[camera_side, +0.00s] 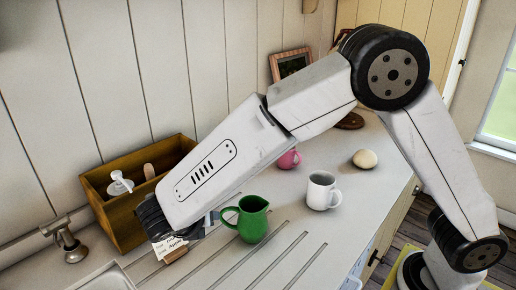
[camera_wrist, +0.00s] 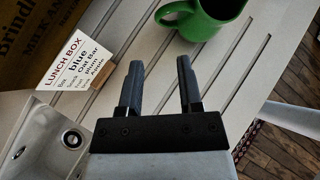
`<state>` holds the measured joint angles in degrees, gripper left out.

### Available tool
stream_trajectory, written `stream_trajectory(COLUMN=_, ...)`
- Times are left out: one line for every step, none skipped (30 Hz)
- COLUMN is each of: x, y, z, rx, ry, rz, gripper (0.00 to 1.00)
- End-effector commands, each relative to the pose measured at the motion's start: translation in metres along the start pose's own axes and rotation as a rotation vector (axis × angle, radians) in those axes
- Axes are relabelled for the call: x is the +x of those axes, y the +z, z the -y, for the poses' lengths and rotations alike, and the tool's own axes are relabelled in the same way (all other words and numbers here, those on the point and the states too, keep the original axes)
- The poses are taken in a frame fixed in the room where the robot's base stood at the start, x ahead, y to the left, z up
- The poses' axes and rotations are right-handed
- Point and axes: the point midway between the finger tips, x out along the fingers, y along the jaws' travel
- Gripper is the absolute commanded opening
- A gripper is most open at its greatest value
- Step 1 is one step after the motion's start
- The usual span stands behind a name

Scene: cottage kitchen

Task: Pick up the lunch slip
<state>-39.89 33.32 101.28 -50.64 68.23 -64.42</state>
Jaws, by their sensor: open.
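The lunch slip (camera_wrist: 76,58) is a white card headed "LUNCH BOX" with handwritten lines, "blue" the largest word. It stands in a small wooden holder (camera_wrist: 103,76). In the wrist view it is left of my gripper (camera_wrist: 158,78), apart from the fingers. My gripper is open and nothing is between its fingers. In the side view the slip (camera_side: 168,247) shows in part just below the end of my arm, which hides the rest of it and most of my gripper.
A green jug (camera_side: 252,220) stands close to the slip, right of it. A wooden crate (camera_side: 118,222) is behind at left. A sink (camera_wrist: 50,140) is at lower left in the wrist view. A white mug (camera_side: 320,190) and pink mug (camera_side: 288,159) stand farther right.

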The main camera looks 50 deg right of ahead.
Motion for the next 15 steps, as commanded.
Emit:
stream_trajectory(x=-0.003, y=0.003, z=0.001, rx=0.002, ry=0.002, rz=0.0, gripper=0.46)
stream_trajectory(x=-0.005, y=0.005, z=0.001, rx=0.002, ry=0.002, rz=0.0, gripper=0.46)
stream_trajectory(x=-0.009, y=0.009, z=0.002, rx=0.002, ry=0.002, rz=0.0, gripper=0.46)
stream_trajectory(x=-0.012, y=0.012, z=0.003, rx=0.003, ry=0.002, rz=0.0, gripper=0.46)
stream_trajectory(x=-0.015, y=0.016, z=0.004, rx=0.005, ry=0.003, rz=0.0, gripper=0.46)
stream_trajectory(x=-0.019, y=0.02, z=0.005, rx=0.003, ry=0.002, rz=-0.001, gripper=0.46)
stream_trajectory(x=-0.023, y=0.024, z=0.006, rx=0.004, ry=0.002, rz=0.0, gripper=0.46)
stream_trajectory(x=-0.027, y=0.028, z=0.007, rx=0.005, ry=0.003, rz=0.0, gripper=0.46)
stream_trajectory(x=-0.032, y=0.033, z=0.009, rx=0.004, ry=0.003, rz=-0.001, gripper=0.46)
stream_trajectory(x=-0.033, y=0.035, z=0.011, rx=0.004, ry=-0.002, rz=-0.006, gripper=0.46)
stream_trajectory(x=-0.028, y=0.032, z=0.012, rx=0.006, ry=-0.019, rz=-0.027, gripper=0.46)
stream_trajectory(x=-0.024, y=0.03, z=0.014, rx=0.009, ry=-0.036, rz=-0.051, gripper=0.46)
stream_trajectory(x=-0.022, y=0.029, z=0.015, rx=0.012, ry=-0.047, rz=-0.069, gripper=0.46)
stream_trajectory(x=-0.019, y=0.027, z=0.016, rx=0.017, ry=-0.06, rz=-0.09, gripper=0.46)
stream_trajectory(x=-0.016, y=0.025, z=0.018, rx=0.022, ry=-0.076, rz=-0.118, gripper=0.46)
